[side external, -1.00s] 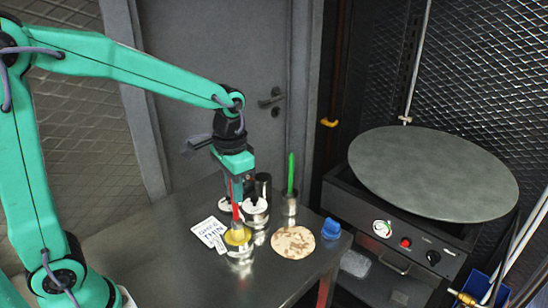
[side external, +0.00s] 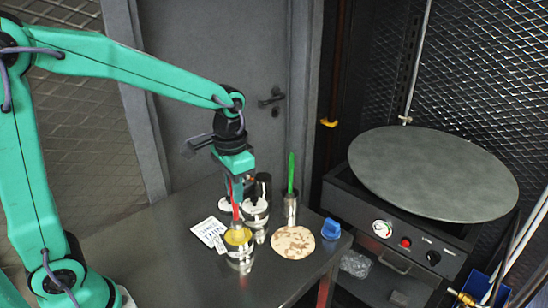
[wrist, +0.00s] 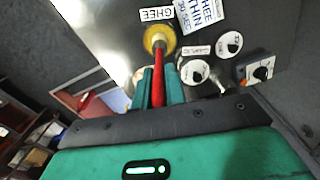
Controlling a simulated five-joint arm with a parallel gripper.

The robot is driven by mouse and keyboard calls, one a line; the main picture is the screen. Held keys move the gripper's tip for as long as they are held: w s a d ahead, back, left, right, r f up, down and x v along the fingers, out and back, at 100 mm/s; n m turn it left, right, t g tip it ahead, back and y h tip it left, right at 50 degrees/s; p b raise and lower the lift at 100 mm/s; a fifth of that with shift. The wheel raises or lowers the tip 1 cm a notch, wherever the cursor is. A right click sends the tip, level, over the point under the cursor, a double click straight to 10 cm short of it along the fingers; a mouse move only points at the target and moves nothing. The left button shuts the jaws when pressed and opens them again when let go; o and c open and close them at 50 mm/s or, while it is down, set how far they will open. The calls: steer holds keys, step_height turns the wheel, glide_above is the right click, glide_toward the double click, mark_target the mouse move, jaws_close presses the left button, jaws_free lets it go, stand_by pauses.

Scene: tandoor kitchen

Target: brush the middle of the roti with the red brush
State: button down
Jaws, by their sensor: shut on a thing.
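My gripper (side external: 231,188) is shut on the red brush (side external: 236,205), which points down. In the wrist view the red brush (wrist: 158,90) lies between the two green fingers of my gripper (wrist: 159,85). The brush's lower end is in or just over a steel pot of yellow ghee (side external: 239,240); its tip cannot be made out. The ghee pot (wrist: 159,37) also shows in the wrist view, by a GHEE label. The roti (side external: 293,242), round and pale with brown patches, lies flat on the table to the right of the pot, apart from the brush.
A green brush (side external: 291,172) stands in a steel cup (side external: 290,207) behind the roti. More steel pots (side external: 255,212) stand behind the ghee pot. A printed card (side external: 209,231) lies left of it. A blue object (side external: 331,229) sits right of the roti. The table (side external: 180,270) front is clear.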

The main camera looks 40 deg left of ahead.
steer(key=shift+r, duration=3.5)
steer(key=w+d+f+n, duration=0.1)
steer(key=w+d, duration=0.1)
steer(key=w, duration=0.3)
steer(key=w+d+f+n, duration=0.1)
steer(key=w+d+f, duration=0.1)
steer(key=w, duration=0.4)
steer(key=shift+f, duration=0.25)
steer(key=shift+s+f, duration=0.1)
